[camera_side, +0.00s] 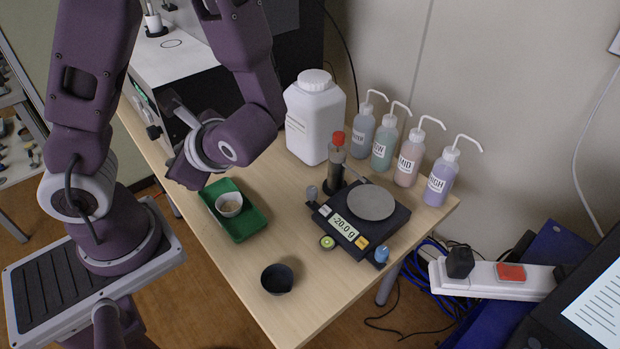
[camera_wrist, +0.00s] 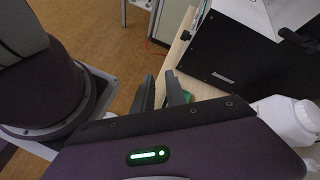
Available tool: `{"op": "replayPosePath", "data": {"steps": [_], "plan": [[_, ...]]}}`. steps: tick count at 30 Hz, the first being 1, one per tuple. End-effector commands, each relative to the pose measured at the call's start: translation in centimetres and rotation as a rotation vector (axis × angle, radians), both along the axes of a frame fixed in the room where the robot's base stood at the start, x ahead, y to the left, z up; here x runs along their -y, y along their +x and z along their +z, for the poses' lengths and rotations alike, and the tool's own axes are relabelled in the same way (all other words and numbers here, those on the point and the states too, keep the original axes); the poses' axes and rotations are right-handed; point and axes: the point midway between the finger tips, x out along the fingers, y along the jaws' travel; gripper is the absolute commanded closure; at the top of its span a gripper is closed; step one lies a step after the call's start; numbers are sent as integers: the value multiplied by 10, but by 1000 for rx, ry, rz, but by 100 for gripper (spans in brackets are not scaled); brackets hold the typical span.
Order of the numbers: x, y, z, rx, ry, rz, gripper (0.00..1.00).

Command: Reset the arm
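My gripper (camera_wrist: 160,90) shows two dark fingers in the wrist view with a gap between them, and I see nothing held there. In the side view my wrist is bent and held above the left part of the wooden table, near the green tray (camera_side: 258,222). The fingers are hard to make out in that view. A small white bowl (camera_side: 229,205) with light brown contents sits in the tray, apart from my arm.
A balance (camera_side: 345,224) reading -20.0 g has an empty round pan. A dark cup (camera_side: 277,279) stands near the table's front edge. A white jug (camera_side: 315,117), a red-capped tube (camera_side: 336,160) and several wash bottles (camera_side: 411,158) stand behind. A boxy machine (camera_side: 165,65) is at back left.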

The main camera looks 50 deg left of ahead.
Motion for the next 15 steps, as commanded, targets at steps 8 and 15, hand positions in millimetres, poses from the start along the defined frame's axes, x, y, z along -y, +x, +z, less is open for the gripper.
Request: {"op": "replayPosePath", "data": {"steps": [8,15], "plan": [[65,-12,52,589,-611,522,84],[101,3,109,968,-973,610,84]]}}
